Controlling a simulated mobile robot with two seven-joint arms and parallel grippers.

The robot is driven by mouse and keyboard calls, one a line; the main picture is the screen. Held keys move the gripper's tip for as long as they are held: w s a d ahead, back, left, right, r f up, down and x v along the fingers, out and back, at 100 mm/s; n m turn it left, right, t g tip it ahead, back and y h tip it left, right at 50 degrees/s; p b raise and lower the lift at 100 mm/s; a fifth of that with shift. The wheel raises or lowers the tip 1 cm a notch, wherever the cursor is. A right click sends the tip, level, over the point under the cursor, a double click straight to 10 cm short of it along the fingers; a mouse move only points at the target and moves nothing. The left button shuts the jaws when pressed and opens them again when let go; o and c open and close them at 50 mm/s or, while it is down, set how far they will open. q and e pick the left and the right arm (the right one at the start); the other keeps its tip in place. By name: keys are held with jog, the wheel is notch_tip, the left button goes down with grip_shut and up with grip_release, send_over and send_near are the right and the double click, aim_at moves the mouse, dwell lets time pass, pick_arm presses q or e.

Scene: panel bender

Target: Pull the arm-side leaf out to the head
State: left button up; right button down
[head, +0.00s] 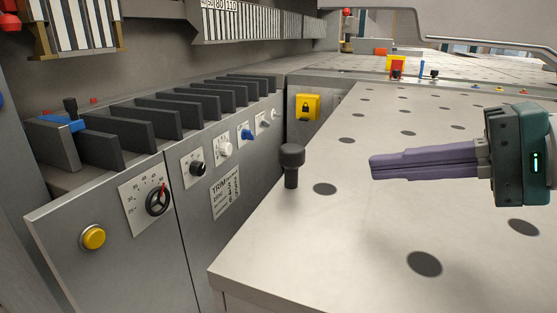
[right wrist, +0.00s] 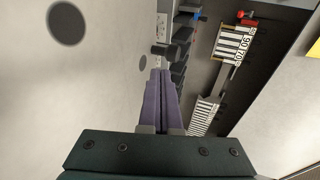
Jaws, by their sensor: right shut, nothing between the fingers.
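A pale metal table panel (head: 330,250) with round dark holes fills the right of the head view. A black knob (head: 291,165) stands upright near its left edge. I cannot tell for certain which part is the arm-side leaf. My right gripper (head: 373,167) comes in from the right above the panel, its purple fingers shut and empty, pointing left toward the knob with a clear gap. In the right wrist view the shut fingers (right wrist: 162,74) point toward a dark knob (right wrist: 163,49) beyond the tips. My left gripper is not in view.
A grey cabinet (head: 80,285) at left carries dials, a yellow button (head: 93,237) and a row of dark upright plates (head: 117,142). Striped tooling (head: 262,24) hangs above. The panel's near area is bare.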

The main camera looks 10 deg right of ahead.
aim_at(326, 196)
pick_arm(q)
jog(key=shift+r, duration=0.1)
pick_arm(e)
jog(key=x, duration=0.5)
jog(key=r+x, duration=0.1)
jog(key=x, duration=0.1)
jog(key=shift+w+a+f, duration=0.1)
jog(key=shift+w+a, duration=0.2)
jog(key=shift+a, duration=0.05)
